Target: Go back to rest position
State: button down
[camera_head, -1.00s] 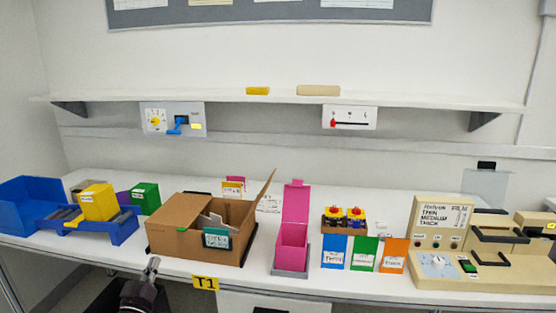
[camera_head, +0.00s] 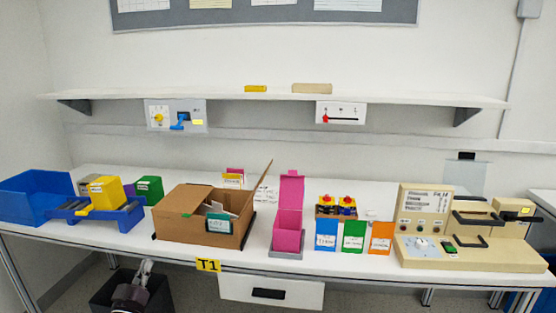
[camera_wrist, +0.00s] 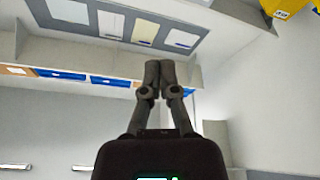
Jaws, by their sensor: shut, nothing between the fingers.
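My gripper (camera_wrist: 160,78) shows in the wrist view with its two dark fingers together and nothing between them. It points at a wall with shelves and a board, away from the table. In the head view a dark part of my arm (camera_head: 131,293) shows at the bottom left, in front of the table's front edge and below its top. It touches nothing that I can see. The beige machine (camera_head: 418,210) with a round dial (camera_head: 421,244) stands at the right of the table. A wall panel with a yellow dial (camera_head: 158,117) and blue handle hangs under the shelf.
The white table (camera_head: 130,238) carries a blue bin (camera_head: 34,197), a cardboard box (camera_head: 190,228), a pink box (camera_head: 289,222) and small coloured boxes. A drawer (camera_head: 271,291) is below the front edge. A grey floor area lies in front at lower right.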

jog(key=w+d+f+m+g+h, duration=0.1)
jog(key=w+d+f+g+h, duration=0.2)
jog(key=d, duration=0.6)
jog(key=w+d+f+m+g+h, duration=0.25)
jog(key=d+f+g, duration=0.2)
jog(key=d, duration=0.45)
jog(key=w+d+f+m+g+h, duration=0.1)
jog(key=w+d+f+g+h, duration=0.15)
jog(key=d+f, duration=0.45)
jog(key=s+d+f+g+y, duration=0.3)
jog(key=d+g, duration=0.1)
jog(key=d, duration=0.3)
jog(key=s+d+f+g+y, duration=0.3)
jog(key=d+g, duration=0.1)
jog(key=d, duration=0.4)
jog(key=s+d+f+g+y, duration=0.3)
jog(key=d+f+g, duration=0.1)
jog(key=d, duration=0.3)
notch_tip(320, 180, up, 22)
jog(key=p, duration=2.2)
jog(key=shift+n, duration=0.35)
jog(key=shift+w, duration=0.1)
